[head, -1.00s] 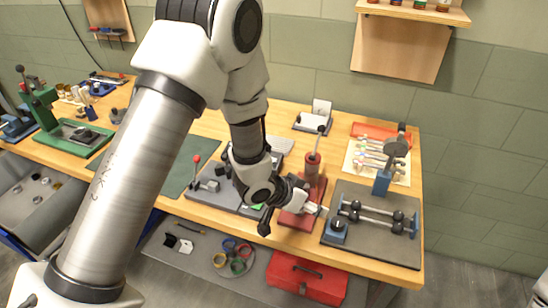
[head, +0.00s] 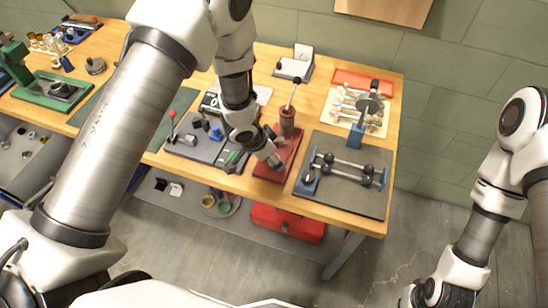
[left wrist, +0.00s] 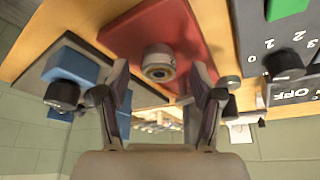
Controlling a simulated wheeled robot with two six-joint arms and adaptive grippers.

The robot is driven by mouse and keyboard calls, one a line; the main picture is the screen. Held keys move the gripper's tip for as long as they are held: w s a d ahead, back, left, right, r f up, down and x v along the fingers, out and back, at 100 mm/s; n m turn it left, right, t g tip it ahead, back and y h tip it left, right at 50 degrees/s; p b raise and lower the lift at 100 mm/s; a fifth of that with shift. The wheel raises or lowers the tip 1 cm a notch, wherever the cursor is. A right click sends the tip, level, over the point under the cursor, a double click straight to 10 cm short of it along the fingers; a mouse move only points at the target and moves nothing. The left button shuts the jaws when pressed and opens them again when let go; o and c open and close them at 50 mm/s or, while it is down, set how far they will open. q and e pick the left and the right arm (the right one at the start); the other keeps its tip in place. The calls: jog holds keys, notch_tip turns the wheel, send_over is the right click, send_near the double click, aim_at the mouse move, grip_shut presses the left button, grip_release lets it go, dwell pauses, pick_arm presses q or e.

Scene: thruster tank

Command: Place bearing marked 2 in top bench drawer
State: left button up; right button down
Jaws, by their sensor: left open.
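A small round metal bearing-like ring (left wrist: 158,63) sits on the red base (left wrist: 182,25) in the left wrist view, between and beyond my fingertips. I cannot read a number on it. My left gripper (left wrist: 158,97) is open, with its fingers apart and nothing between them. In the head view the left gripper (head: 274,161) is over the front of the red press base (head: 268,173); the ring cannot be made out there. An open grey drawer (head: 8,172) holding several small parts shows at the left edge. My right gripper (head: 425,297) is low at the bottom right, partly cut off.
Right of the red press is a grey mat (head: 360,201) with a blue block (head: 307,183) and dark-ended bars. Left of it stands a grey fixture (head: 190,140) with a red-knobbed lever. A red toolbox (head: 287,222) sits on the lower shelf. The floor in front is clear.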

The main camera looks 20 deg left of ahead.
pick_arm(q)
jog(key=shift+s+a+r, duration=0.1)
jog(key=shift+s+r, duration=0.05)
jog(key=shift+s, duration=0.05)
jog(key=c, duration=1)
grip_shut()
